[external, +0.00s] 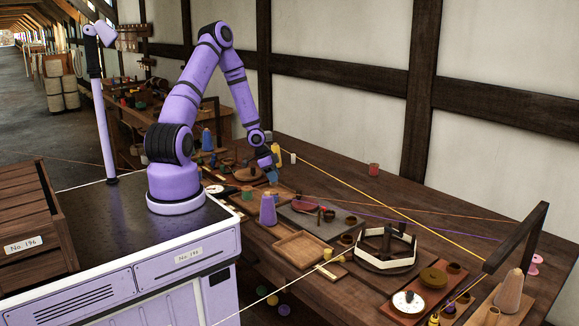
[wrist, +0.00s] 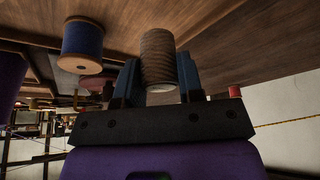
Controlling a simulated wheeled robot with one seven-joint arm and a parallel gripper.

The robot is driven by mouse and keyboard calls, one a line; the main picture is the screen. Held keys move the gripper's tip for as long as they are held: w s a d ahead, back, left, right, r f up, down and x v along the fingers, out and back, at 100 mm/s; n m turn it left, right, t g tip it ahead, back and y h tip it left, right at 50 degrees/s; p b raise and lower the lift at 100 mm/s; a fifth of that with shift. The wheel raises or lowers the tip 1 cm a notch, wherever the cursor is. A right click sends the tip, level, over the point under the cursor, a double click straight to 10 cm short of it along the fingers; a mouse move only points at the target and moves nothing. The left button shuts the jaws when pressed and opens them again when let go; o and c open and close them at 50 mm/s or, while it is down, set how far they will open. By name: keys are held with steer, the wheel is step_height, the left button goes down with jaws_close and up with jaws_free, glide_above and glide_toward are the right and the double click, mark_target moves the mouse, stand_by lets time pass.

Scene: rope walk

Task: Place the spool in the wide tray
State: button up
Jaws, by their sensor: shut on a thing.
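My gripper (external: 270,170) is over the workbench, pointing down. In the wrist view its blue fingers (wrist: 158,85) are shut on a brown, ribbed cylinder that looks like a wound spool (wrist: 159,60). The spool is too small and covered to make out in the external view. A shallow, light wooden tray (external: 279,246) lies near the bench's front edge, to the right of and nearer than my gripper. It looks empty and may be the wide tray. A grey flat tray (external: 300,224) with small items lies behind it.
A purple cone (external: 268,210) stands between my gripper and the wooden tray. A blue spool (wrist: 82,45) is beside my gripper in the wrist view. A white-sided round frame (external: 382,266) stands right of the wooden tray. Yellow and orange cords (external: 350,185) stretch across the bench.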

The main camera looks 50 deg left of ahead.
mark_target(274, 184)
steer(key=shift+f, duration=1.95)
steer(key=o, duration=0.9)
steer(key=shift+f, duration=0.1)
steer(key=v, duration=1.2)
